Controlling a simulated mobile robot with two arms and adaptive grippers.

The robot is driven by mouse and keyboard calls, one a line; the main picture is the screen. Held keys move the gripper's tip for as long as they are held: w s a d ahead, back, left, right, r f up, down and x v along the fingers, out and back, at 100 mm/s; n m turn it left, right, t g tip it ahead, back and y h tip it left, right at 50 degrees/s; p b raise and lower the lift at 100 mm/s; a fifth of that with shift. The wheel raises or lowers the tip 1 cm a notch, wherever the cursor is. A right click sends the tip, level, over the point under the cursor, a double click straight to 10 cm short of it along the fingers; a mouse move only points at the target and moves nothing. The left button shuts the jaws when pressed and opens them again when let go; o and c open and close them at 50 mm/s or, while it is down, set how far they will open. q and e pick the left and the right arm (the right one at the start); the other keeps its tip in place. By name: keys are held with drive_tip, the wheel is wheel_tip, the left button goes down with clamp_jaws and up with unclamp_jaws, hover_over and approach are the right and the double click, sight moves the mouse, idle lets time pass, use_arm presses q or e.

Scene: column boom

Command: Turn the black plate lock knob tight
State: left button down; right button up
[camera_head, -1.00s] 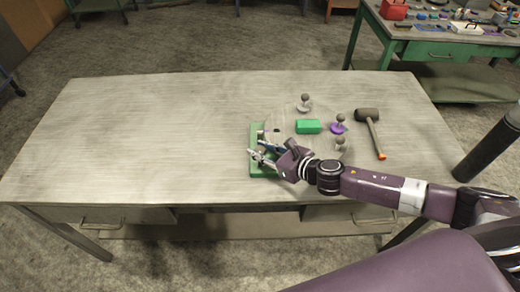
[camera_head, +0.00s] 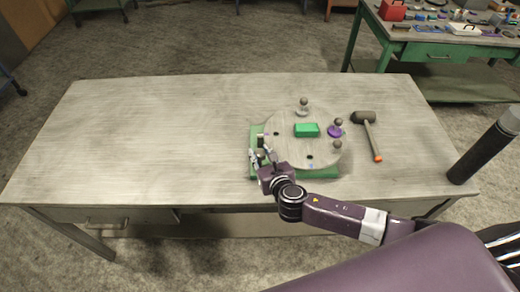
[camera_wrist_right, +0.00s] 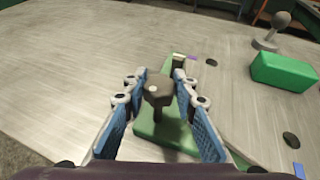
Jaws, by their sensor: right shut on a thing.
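The black lock knob (camera_wrist_right: 157,92) stands upright on a short stem at the left end of the green base (camera_wrist_right: 166,136). In the wrist view it sits between the two blue-padded fingers of my right gripper (camera_wrist_right: 158,84), which is shut on it. In the head view my right gripper (camera_head: 262,155) is at the left front edge of the round plate (camera_head: 285,150), over the green base (camera_head: 325,174), and largely hides the knob. The plate lies flat on the base. My left gripper is not in view.
The left half of the table (camera_head: 150,130) is clear.

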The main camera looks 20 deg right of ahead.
drive_tip(key=m+h, duration=0.3)
drive_tip(key=shift+a+r+p, duration=0.1)
drive_tip(key=shift+a+p, duration=0.05)
drive_tip(key=shift+p, duration=0.25)
drive_tip(key=m+g+h, duration=0.1)
drive_tip(key=m+h, duration=0.1)
drive_tip(key=h, duration=0.1)
drive_tip(key=shift+m, duration=0.4)
drive_tip(key=m+g+h+b, duration=0.1)
drive_tip(key=m+g+h, duration=0.1)
drive_tip(key=shift+h, duration=0.4)
drive_tip(key=shift+m+g+h+b, duration=0.75)
drive_tip(key=shift+m+g+h, duration=0.4)
drive_tip(key=shift+m, duration=0.45)
drive_tip(key=o, duration=1.2)
drive_tip(key=shift+d, duration=0.2)
drive_tip(key=shift+c, duration=0.2)
